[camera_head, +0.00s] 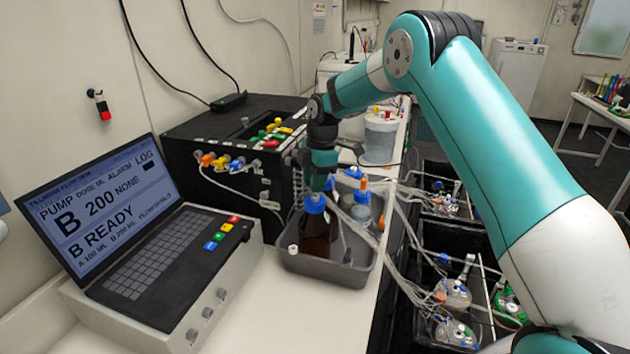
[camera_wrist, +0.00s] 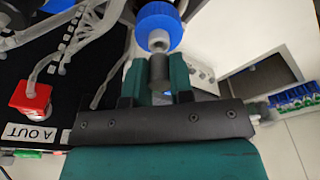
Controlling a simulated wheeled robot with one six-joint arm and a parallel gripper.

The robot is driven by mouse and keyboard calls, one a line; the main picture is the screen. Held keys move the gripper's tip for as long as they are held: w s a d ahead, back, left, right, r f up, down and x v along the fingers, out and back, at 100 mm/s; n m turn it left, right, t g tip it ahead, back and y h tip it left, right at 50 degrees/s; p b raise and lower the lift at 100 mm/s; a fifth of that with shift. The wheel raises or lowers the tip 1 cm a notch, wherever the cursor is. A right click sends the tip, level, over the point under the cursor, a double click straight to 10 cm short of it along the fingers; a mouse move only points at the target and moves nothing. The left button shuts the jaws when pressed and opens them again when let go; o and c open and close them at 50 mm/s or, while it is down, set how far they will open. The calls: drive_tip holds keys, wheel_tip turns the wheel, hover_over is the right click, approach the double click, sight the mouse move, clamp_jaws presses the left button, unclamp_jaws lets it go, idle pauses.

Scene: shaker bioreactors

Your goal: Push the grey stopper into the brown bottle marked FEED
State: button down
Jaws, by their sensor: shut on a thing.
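The brown bottle (camera_head: 318,236) stands upright in a grey tray (camera_head: 325,268), under a blue cap (camera_head: 314,203). No FEED marking is readable. My gripper (camera_head: 320,188) is directly above this bottle, pointing down. In the wrist view my gripper (camera_wrist: 160,75) is shut on the grey stopper (camera_wrist: 160,72), between its two teal fingers. Just beyond the stopper's end is a blue ring cap (camera_wrist: 159,25) with a pale centre opening (camera_wrist: 158,41). I cannot tell whether the stopper touches that opening.
A clear bottle with a blue cap (camera_head: 361,198) stands beside the brown one, with tubing running right. A black pump box (camera_head: 225,150) and a laptop-like console (camera_head: 150,250) are to the left. Bins with flasks (camera_head: 455,295) lie right of the bench.

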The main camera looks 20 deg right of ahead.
drive_tip(key=shift+f+b, duration=0.7)
drive_tip(key=shift+f, duration=0.2)
idle(0.8)
drive_tip(key=c, duration=0.9)
unclamp_jaws()
drive_tip(key=shift+r, duration=0.15)
drive_tip(key=shift+r, duration=0.3)
drive_tip(key=d+r, duration=0.1)
drive_tip(key=r, duration=0.4)
drive_tip(key=r+p, duration=0.1)
drive_tip(key=r, duration=0.5)
drive_tip(key=d+r, duration=0.1)
drive_tip(key=r, duration=0.4)
drive_tip(key=shift+d+r+p, duration=0.2)
drive_tip(key=shift+d+p, duration=0.1)
drive_tip(key=shift+a, duration=0.1)
